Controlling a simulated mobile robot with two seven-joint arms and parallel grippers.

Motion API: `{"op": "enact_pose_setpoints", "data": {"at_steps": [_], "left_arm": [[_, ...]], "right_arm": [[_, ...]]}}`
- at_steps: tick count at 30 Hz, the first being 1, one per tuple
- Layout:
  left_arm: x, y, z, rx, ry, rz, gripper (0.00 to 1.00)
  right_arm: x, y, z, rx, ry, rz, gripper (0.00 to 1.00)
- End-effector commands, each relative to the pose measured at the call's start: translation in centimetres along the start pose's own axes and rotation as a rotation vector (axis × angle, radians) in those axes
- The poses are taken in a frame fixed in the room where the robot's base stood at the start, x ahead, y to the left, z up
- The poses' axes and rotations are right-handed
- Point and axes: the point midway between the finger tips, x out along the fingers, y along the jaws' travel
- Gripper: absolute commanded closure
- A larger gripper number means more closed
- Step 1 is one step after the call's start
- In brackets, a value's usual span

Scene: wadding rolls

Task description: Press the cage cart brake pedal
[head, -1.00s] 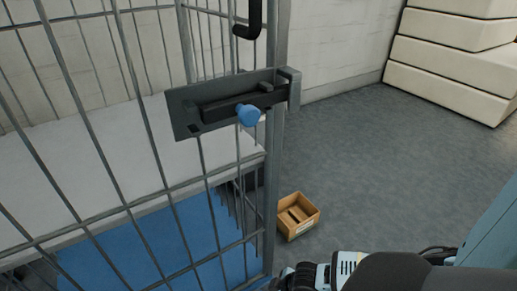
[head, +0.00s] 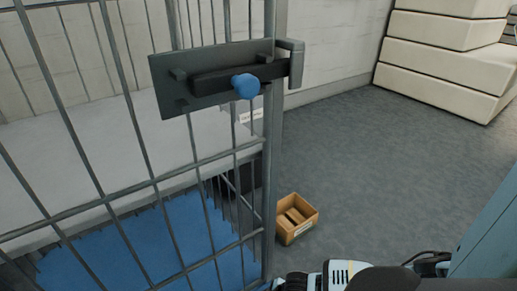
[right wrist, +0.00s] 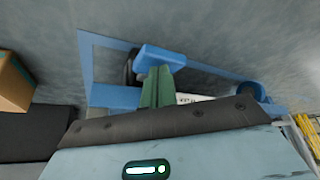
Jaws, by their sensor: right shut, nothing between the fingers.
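The cage cart (head: 268,170) stands at the left in the head view, with grey bars and a blue base (head: 165,245). In the right wrist view, part of its blue frame (right wrist: 88,75) and a dark caster wheel (right wrist: 130,67) show near the floor. A blue block beside the wheel looks like the brake pedal (right wrist: 160,56). My right gripper (right wrist: 158,70) is shut and empty, its green fingers pointing at this block. The tips overlap its near edge in the picture; I cannot tell whether they touch. My left gripper is not in view.
A dark latch with a blue knob (head: 246,87) is on the cage gate. A small open cardboard box (head: 297,220) sits on the floor beside the cart. Cream stacked blocks (head: 445,55) stand at the back right. The grey floor between is clear.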

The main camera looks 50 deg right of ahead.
Motion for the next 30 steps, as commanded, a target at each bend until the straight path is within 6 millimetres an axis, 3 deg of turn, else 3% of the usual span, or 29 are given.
{"op": "enact_pose_setpoints", "data": {"at_steps": [14, 23, 30], "left_arm": [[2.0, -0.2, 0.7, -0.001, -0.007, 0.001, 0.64], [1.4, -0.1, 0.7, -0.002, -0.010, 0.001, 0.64], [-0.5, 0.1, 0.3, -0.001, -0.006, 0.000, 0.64]], "right_arm": [[3.5, 0.0, 1.7, 0.001, -0.002, 0.000, 1.00], [2.9, 0.0, 2.0, 0.001, -0.003, -0.001, 1.00], [0.9, 0.0, 3.7, 0.001, -0.002, 0.000, 1.00]]}}
